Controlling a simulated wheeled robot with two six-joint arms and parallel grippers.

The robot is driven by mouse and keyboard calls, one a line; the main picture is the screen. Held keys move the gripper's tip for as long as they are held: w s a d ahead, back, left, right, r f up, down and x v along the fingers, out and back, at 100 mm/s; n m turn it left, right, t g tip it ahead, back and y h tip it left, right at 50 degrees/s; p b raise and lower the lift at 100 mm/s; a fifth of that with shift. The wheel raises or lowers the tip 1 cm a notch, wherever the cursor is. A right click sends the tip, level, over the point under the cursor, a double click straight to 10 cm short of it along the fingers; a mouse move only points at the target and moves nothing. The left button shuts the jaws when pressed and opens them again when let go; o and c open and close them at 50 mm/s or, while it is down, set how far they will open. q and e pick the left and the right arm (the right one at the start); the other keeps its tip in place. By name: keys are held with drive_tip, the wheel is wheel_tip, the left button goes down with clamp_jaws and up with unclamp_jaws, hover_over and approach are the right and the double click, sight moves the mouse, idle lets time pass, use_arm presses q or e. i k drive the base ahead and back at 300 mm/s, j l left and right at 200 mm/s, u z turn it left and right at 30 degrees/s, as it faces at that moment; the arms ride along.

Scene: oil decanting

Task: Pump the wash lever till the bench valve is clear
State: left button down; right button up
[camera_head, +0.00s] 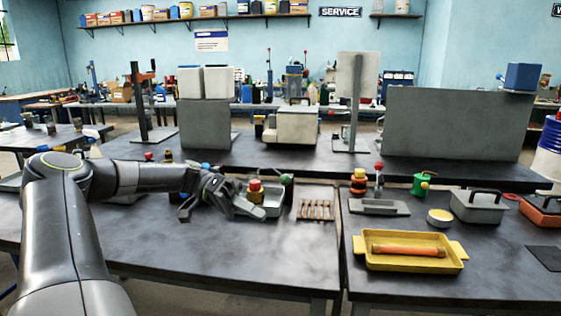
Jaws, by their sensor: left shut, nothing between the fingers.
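My left gripper (252,209) reaches in from the left over the near left bench. It is shut and empty, its tip in front of a small grey tray (272,202). A red-and-yellow valve-like fitting (256,190) stands right behind it, its lower part partly hidden; I cannot tell if they touch. A green knob (286,179) is just right of the fitting. I cannot tell which of these is the wash lever. My right gripper is not in view.
A wooden slatted rack (315,208) lies right of the grey tray. The right bench holds a yellow tray (365,254) with an orange cylinder (408,250), a yellow-topped tin (440,217) and a grey lidded box (480,206). The near left bench front is clear.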

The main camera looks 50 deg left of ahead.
sight(285, 180)
drive_tip(key=i+j, duration=0.25)
drive_tip(key=j, duration=0.15)
drive_tip(key=i+j, duration=0.2)
drive_tip(key=j, duration=0.2)
drive_tip(key=i+j, duration=0.25)
drive_tip(key=j, duration=0.2)
drive_tip(key=i+j, duration=0.2)
drive_tip(key=j, duration=0.2)
